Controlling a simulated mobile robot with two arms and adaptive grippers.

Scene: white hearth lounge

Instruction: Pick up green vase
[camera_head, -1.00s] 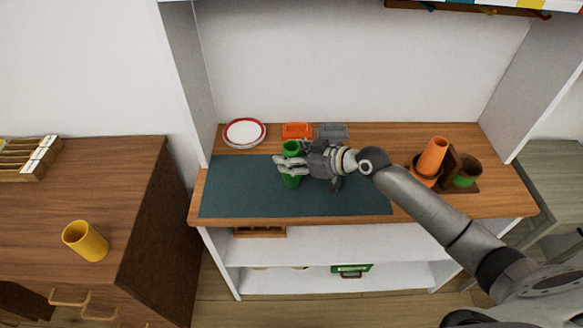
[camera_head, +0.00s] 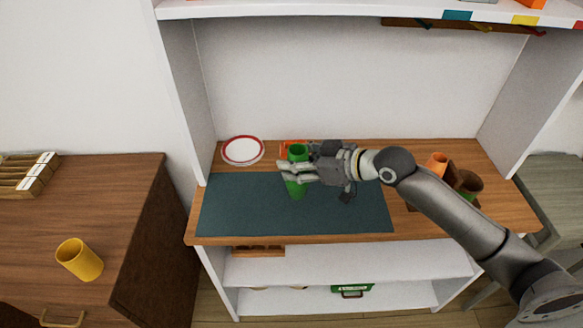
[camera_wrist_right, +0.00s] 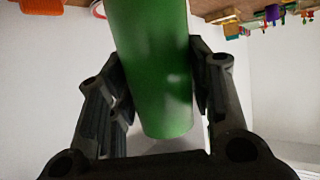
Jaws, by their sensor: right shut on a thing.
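The green vase (camera_head: 297,188) is a plain upright cylinder. In the head view it is over the dark teal mat (camera_head: 235,210), towards the back of the wooden counter. My right gripper (camera_head: 298,172) reaches in from the right and is shut on the vase around its middle. In the right wrist view the vase (camera_wrist_right: 155,70) fills the space between the two dark fingers (camera_wrist_right: 160,85), one on each side. Whether its base is clear of the mat is hard to tell. My left gripper is not in view.
A red-rimmed white plate (camera_head: 242,150) lies at the back left. An orange tray (camera_head: 287,146) is behind the vase. An orange cup (camera_head: 437,163) and a brown pot (camera_head: 468,184) stand right. A yellow cup (camera_head: 79,259) is on the left cabinet. A shelf overhangs the counter.

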